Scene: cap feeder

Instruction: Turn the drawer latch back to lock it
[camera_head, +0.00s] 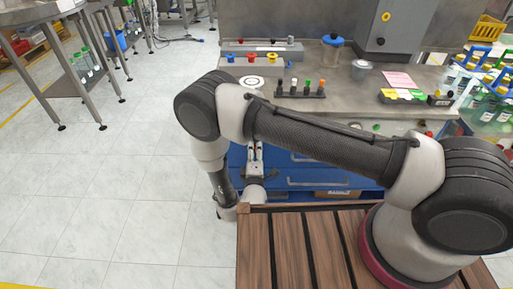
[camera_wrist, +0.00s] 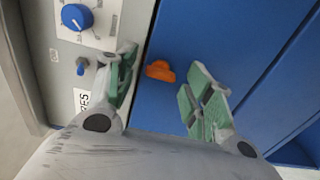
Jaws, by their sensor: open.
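The drawer latch (camera_wrist: 160,71) is a small orange piece on the blue drawer front (camera_wrist: 185,35) in the wrist view. Its long side lies roughly sideways in that picture, across the direction of the panel seams. My gripper (camera_wrist: 164,60) is open, with one green-padded finger on each side of the latch. I see space between the latch and both pads; nothing is held. In the head view my gripper (camera_head: 255,150) points at the front of the blue drawer cabinet (camera_head: 310,172). The latch cannot be made out there.
A workbench (camera_head: 345,95) with bottles and small parts stands above the cabinet.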

